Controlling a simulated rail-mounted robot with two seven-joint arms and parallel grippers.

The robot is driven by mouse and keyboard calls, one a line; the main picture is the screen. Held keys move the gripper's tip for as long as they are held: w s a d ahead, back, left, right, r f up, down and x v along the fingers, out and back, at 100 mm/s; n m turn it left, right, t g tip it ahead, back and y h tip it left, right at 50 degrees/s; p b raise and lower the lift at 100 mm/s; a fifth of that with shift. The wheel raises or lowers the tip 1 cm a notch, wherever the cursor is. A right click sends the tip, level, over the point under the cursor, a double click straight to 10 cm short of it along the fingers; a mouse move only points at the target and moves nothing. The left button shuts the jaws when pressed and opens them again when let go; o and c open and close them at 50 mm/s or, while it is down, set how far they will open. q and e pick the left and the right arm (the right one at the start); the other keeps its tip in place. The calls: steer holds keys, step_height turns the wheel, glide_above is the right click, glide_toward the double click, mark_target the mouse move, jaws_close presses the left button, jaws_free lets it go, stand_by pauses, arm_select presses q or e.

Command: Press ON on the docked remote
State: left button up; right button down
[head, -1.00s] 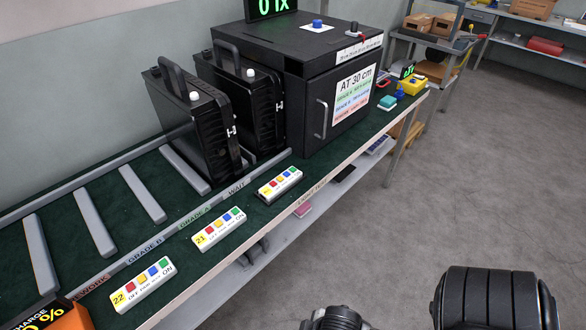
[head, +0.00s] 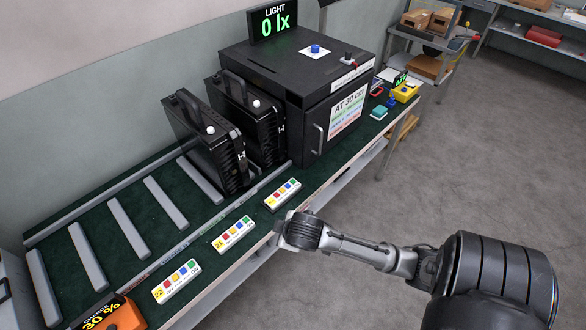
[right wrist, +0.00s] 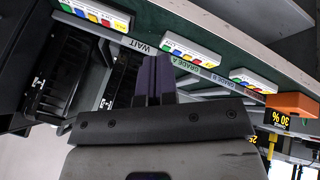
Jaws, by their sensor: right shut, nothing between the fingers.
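Three white remotes with coloured buttons lie in a row along the bench's front: the remote nearest the black box (head: 282,193), remote 21 (head: 234,235) and remote 22 (head: 176,280). In the right wrist view they also show along the bench edge: the box-side one (right wrist: 95,12), the middle one (right wrist: 190,52) and the far one (right wrist: 252,80). I cannot tell from these views which one is docked. My right gripper (right wrist: 153,80) is shut and empty, with its dark fingers together. In the head view its hand hangs at the bench's front edge, beside the box-side remote and apart from it. My left gripper is out of view.
Two black floodlight housings (head: 205,145) stand upright in the rack beside the black test box (head: 300,75). Its light display (head: 274,22) reads 0 lx. An orange charger (head: 122,318) showing 30% sits at the near left. Empty grey rack bars (head: 130,228) fill the bench's left.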

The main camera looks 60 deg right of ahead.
steer(key=w+d+r+m+p, duration=0.2)
steer(key=w+d+r+p, duration=0.1)
steer(key=d, duration=0.4)
steer(key=w+d+r+m+p, duration=0.2)
steer(key=w+d+r+p, duration=0.15)
steer(key=d, duration=0.35)
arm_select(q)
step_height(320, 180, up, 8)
arm_select(e)
steer(key=w+d+f+m+t, duration=0.1)
steer(key=d+m, duration=0.2)
steer(key=m, duration=0.6)
steer(key=w+d+f+m+t+y, duration=0.1)
steer(key=d+f+m, duration=0.1)
steer(key=m, duration=0.7)
steer(key=w+d+f+m+t+y, duration=0.1)
steer(key=d+m, duration=0.3)
steer(key=m, duration=0.5)
steer(key=shift+w+d+f+t, duration=0.4)
steer(key=shift+w+f, duration=0.1)
steer(key=shift+f, duration=0.1)
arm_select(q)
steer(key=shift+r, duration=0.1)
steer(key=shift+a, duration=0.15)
